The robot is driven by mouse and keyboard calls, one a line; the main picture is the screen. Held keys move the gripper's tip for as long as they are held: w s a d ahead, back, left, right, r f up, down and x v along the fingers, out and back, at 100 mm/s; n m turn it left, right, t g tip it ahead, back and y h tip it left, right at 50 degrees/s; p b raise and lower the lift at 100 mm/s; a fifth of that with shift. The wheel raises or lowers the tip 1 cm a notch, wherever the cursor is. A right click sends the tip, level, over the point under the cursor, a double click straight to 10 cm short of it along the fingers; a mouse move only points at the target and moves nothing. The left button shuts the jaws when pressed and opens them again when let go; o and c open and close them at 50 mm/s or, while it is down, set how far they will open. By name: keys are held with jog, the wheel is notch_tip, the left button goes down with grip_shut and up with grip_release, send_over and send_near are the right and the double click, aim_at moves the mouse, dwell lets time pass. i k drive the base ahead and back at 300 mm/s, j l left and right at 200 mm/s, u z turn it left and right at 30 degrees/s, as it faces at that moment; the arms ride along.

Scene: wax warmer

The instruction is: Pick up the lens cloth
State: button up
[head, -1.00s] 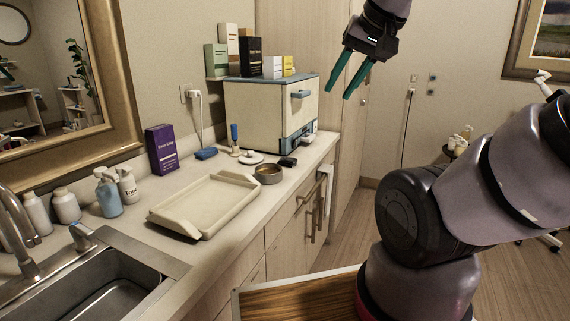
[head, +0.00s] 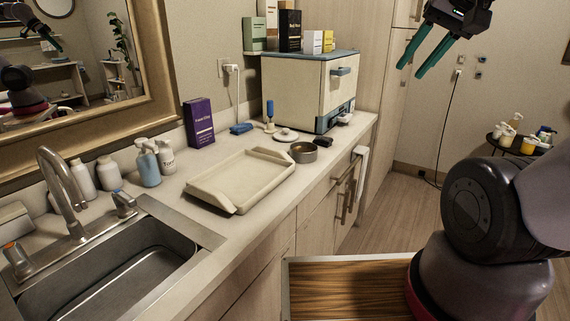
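A small blue folded-looking item (head: 241,128) lies on the counter against the wall, between the purple box and the wax warmer. It may be the lens cloth, but it is too small to be sure. My gripper (head: 411,72) is at the top right, high above the floor and to the right of the warmer. Its two green fingers are apart with nothing between them. It is well away from the blue item and touches nothing.
A beige tray (head: 238,178) lies on the counter, with a small pot (head: 304,153) beside it. The wax warmer (head: 308,95) stands behind. A purple box (head: 199,124), bottles (head: 148,168) and a sink (head: 115,268) are left. A white towel (head: 361,155) hangs at the cabinet front.

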aim_at(325, 141)
jog(key=i+l, duration=0.65)
jog(key=l, duration=0.25)
